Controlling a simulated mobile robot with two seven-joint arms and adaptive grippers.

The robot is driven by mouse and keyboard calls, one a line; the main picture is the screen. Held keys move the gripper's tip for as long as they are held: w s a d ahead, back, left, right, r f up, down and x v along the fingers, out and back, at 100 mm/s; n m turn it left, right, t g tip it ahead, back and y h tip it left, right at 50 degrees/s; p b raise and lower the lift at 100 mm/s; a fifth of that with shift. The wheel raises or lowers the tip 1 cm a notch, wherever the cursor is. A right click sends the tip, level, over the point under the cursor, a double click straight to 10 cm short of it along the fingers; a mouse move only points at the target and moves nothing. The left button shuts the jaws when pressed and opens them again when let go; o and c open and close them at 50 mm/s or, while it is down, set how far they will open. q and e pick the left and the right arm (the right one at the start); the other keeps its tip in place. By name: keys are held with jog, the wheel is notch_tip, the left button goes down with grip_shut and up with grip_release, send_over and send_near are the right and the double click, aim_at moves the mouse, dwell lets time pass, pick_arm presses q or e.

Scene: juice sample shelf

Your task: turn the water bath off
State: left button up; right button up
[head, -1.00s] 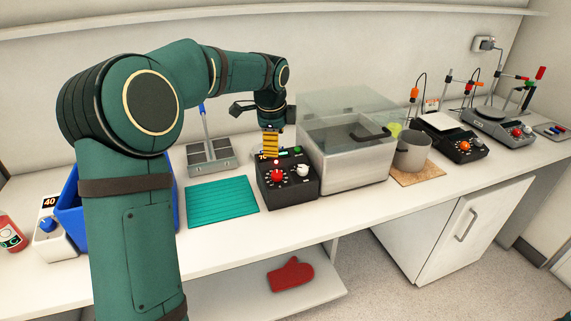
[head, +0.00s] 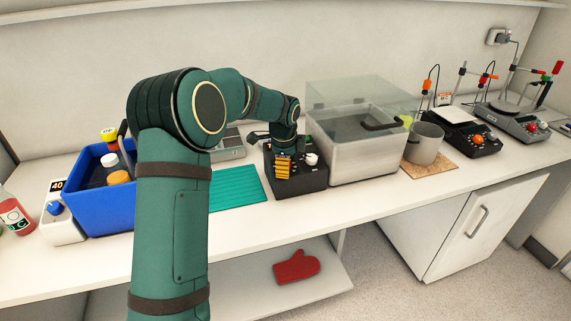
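The water bath (head: 365,158) is a pale grey metal tank with a clear raised cover, in the middle of the counter. A black control box (head: 310,182) stands against its left side, with a white knob (head: 311,159) in view. My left gripper (head: 284,174) points down with its yellow-striped fingers at the front left of the box. The fingers and wrist hide the box's red knob. I cannot tell whether the fingers touch it or how far apart they are. My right gripper is not in view.
A teal mat (head: 236,188) lies left of the box. A blue bin (head: 100,205) with bottles stands farther left. A grey beaker (head: 425,145) on a cork mat (head: 430,168) and black stirrer devices are to the right. A red mitt (head: 297,267) lies on the lower shelf.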

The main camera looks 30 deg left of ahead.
pick_arm(q)
grip_shut()
